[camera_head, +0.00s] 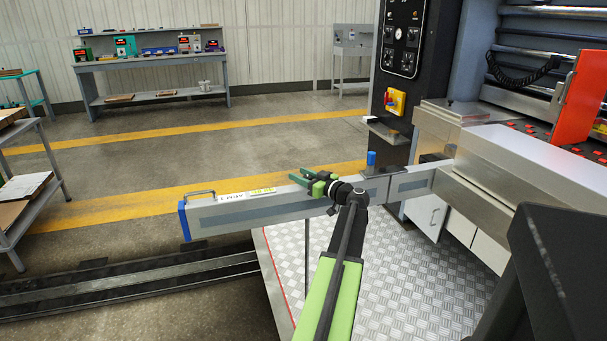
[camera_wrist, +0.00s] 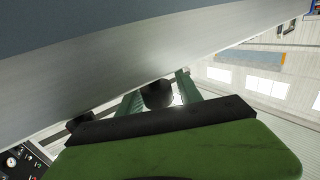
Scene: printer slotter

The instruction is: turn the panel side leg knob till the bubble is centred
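My gripper (camera_head: 303,177) has green fingers and shows in front of the long grey beam in the head view. In the wrist view the fingers (camera_wrist: 160,96) stand apart, with a dark round knob-like part (camera_wrist: 157,94) between them, close under the grey surface (camera_wrist: 110,70). I cannot tell whether a finger touches it. A yellow-green strip (camera_head: 263,190) lies on the beam beside a white label (camera_head: 231,197); no bubble can be made out. A blue knob-like cylinder (camera_head: 371,158) stands upright at the beam's machine end, right of my gripper.
The grey beam (camera_head: 225,217) has a blue end cap (camera_head: 184,222) and a handle. A thin post (camera_head: 307,256) stands below it over the metal floor plate (camera_head: 385,290). A black control panel (camera_head: 405,40) and machine stand right.

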